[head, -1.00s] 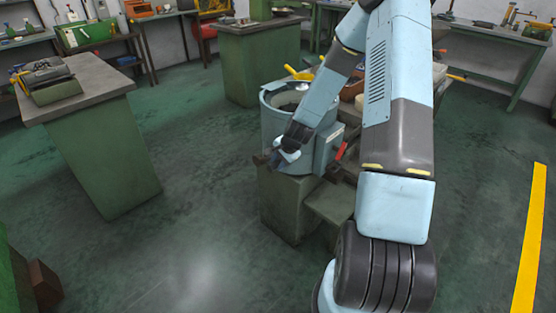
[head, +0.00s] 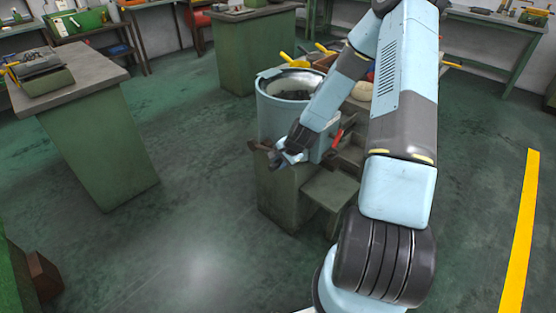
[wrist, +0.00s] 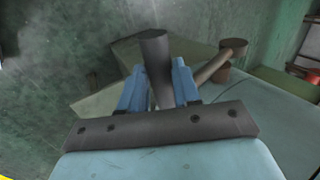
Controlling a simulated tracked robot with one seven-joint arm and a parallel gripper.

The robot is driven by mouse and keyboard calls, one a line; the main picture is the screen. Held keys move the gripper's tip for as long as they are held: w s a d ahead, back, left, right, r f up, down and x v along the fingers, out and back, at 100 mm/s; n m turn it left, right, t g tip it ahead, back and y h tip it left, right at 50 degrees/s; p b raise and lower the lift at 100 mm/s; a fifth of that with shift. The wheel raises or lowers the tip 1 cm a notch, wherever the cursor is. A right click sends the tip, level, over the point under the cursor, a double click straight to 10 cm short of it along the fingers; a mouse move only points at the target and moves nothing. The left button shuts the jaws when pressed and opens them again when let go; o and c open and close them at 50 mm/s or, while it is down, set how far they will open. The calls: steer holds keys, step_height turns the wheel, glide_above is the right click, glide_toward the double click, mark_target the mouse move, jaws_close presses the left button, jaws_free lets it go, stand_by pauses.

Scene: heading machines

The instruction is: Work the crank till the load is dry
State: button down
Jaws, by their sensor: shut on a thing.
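A pale blue drum (head: 274,120) stands on a green pedestal (head: 284,201) in the middle of the head view. Its top is open, and dark lumpy load (head: 291,94) shows inside; I cannot tell how wet it is. My gripper (head: 284,152) is low at the drum's front side. In the wrist view, the blue fingers of my gripper (wrist: 158,82) stand on both sides of a dark round crank handle (wrist: 156,52) and are shut on it. A bar with a round end (wrist: 233,46) shows beyond. The rest of the crank is largely hidden.
A red-handled lever (head: 338,138) is at the drum's right. Yellow-handled tools (head: 286,57) and a pale round thing (head: 362,91) are behind it. A green cabinet (head: 98,145) stands left, with clear floor between. A yellow line (head: 522,230) runs at right.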

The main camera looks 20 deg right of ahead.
steer(key=shift+s+d+f+y, duration=0.2)
steer(key=shift+s+f+y, duration=0.1)
steer(key=shift+s+f, duration=0.5)
steer(key=shift+w+f, duration=0.15)
steer(key=c, duration=0.8)
jaws_free()
steer(key=shift+w, duration=0.1)
steer(key=shift+t, duration=0.3)
steer(key=shift+w, duration=0.2)
steer(key=shift+r, duration=0.2)
steer(key=v, duration=1.3)
steer(key=shift+s+r, duration=0.2)
steer(key=shift+r, duration=0.05)
